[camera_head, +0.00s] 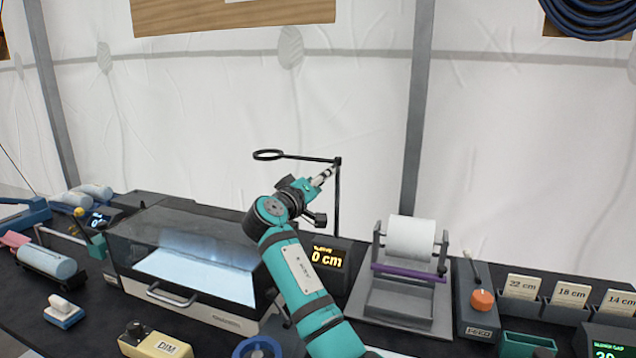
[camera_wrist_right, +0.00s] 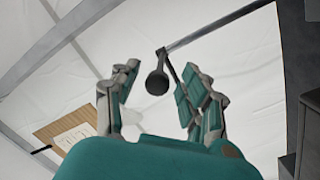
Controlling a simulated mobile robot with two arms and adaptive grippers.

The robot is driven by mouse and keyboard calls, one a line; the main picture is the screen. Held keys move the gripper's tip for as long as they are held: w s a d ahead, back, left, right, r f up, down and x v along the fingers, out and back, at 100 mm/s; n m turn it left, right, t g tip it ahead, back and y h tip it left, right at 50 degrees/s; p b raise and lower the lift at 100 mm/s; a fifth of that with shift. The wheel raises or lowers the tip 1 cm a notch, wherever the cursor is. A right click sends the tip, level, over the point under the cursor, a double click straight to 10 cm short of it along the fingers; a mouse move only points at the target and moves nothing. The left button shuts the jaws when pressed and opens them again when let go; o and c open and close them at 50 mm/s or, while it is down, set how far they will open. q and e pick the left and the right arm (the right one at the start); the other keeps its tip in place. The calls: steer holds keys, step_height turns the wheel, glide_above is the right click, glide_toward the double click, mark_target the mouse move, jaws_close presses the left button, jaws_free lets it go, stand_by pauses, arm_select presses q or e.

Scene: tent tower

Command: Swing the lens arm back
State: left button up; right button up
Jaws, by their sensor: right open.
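The lens arm (camera_head: 305,158) is a thin black bar on top of a dark upright post (camera_head: 337,205). It reaches left and ends in a black lens ring (camera_head: 267,155). My right gripper (camera_head: 326,177) is just below the bar, close to the post. In the right wrist view, my right gripper (camera_wrist_right: 156,90) is open. A round black knob (camera_wrist_right: 157,83) shows between its fingers, with the bar (camera_wrist_right: 222,24) running to the upper right. I cannot tell whether a finger touches the knob. My left gripper is not in view.
A clear-lidded box (camera_head: 185,250) stands left of my arm. A display reading "0 cm" (camera_head: 328,258) sits behind it. The space above the lens arm is free up to the tent wall.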

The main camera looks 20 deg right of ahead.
steer(key=v, duration=1.2)
